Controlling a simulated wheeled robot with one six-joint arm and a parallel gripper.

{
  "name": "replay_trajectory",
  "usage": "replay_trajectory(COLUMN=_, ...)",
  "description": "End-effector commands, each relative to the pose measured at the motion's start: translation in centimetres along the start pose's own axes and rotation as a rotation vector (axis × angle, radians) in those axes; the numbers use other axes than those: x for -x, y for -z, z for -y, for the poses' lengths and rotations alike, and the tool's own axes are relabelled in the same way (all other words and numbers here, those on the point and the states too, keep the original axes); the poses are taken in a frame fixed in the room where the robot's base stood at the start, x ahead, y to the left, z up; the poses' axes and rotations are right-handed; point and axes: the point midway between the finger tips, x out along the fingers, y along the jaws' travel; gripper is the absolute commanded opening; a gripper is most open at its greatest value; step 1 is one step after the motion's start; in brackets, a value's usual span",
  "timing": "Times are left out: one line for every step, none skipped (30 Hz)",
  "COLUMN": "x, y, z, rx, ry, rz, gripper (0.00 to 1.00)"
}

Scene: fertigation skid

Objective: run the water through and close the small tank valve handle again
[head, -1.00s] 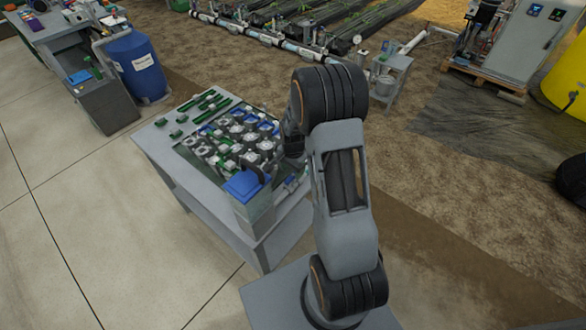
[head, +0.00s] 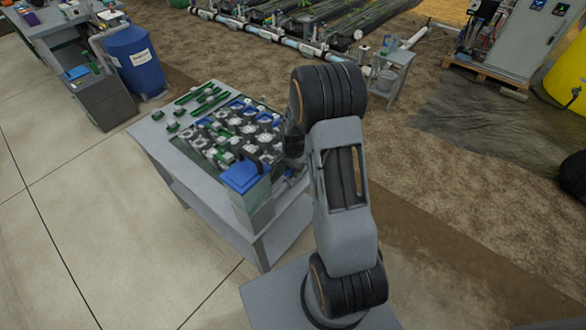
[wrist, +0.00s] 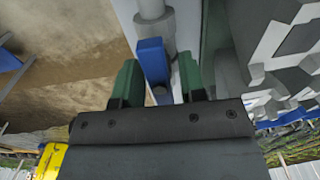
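In the wrist view a blue valve handle (wrist: 152,62) stands in line with a grey pipe fitting (wrist: 155,22). My gripper (wrist: 158,78) has its two green fingers on either side of the handle. The left finger looks close to the handle and a gap shows on the right, so it is open around it; contact cannot be told. In the head view a small grey tank with a blue lid (head: 246,175) stands at the near corner of the bench. My arm hides the gripper and the handle there.
The grey bench (head: 160,142) carries several green bars and many grey and white parts close to the tank. A blue barrel (head: 136,66) stands at the back left. Soil floor lies right of the bench, with a small stand (head: 398,58) farther back.

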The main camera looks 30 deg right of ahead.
Motion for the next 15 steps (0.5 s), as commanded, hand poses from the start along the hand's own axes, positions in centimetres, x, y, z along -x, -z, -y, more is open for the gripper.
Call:
replay_trajectory(x=0.00, y=0.00, z=0.00, rx=0.000, ry=0.000, rz=0.000, gripper=0.33)
replay_trajectory(x=0.00, y=0.00, z=0.00, rx=0.000, ry=0.000, rz=0.000, gripper=0.30)
replay_trajectory(x=0.00, y=0.00, z=0.00, rx=0.000, ry=0.000, rz=0.000, gripper=0.26)
replay_trajectory(x=-0.01, y=0.00, z=-0.01, rx=0.000, ry=0.000, rz=0.000, gripper=0.23)
replay_trajectory(x=-0.01, y=0.00, z=-0.01, rx=0.000, ry=0.000, rz=0.000, gripper=0.20)
replay_trajectory(x=-0.01, y=0.00, z=-0.01, rx=0.000, ry=0.000, rz=0.000, gripper=0.17)
replay_trajectory(x=0.00, y=0.00, z=-0.01, rx=0.000, ry=0.000, rz=0.000, gripper=0.14)
replay_trajectory(x=-0.01, y=0.00, z=-0.01, rx=0.000, ry=0.000, rz=0.000, gripper=0.11)
replay_trajectory(x=-0.01, y=0.00, z=-0.01, rx=0.000, ry=0.000, rz=0.000, gripper=0.07)
replay_trajectory(x=-0.01, y=0.00, z=-0.01, rx=0.000, ry=0.000, rz=0.000, gripper=0.04)
replay_trajectory(x=-0.01, y=-0.01, z=-0.01, rx=0.000, ry=0.000, rz=0.000, gripper=0.01)
replay_trajectory(x=-0.01, y=-0.01, z=-0.01, rx=-0.001, ry=0.000, rz=0.000, gripper=0.01)
replay_trajectory(x=-0.02, y=-0.01, z=0.00, rx=-0.004, ry=0.000, rz=0.000, gripper=0.01)
replay_trajectory(x=-0.03, y=-0.01, z=0.00, rx=-0.013, ry=0.000, rz=0.000, gripper=0.01)
replay_trajectory(x=-0.05, y=0.00, z=0.00, rx=-0.037, ry=0.000, rz=0.000, gripper=0.01)
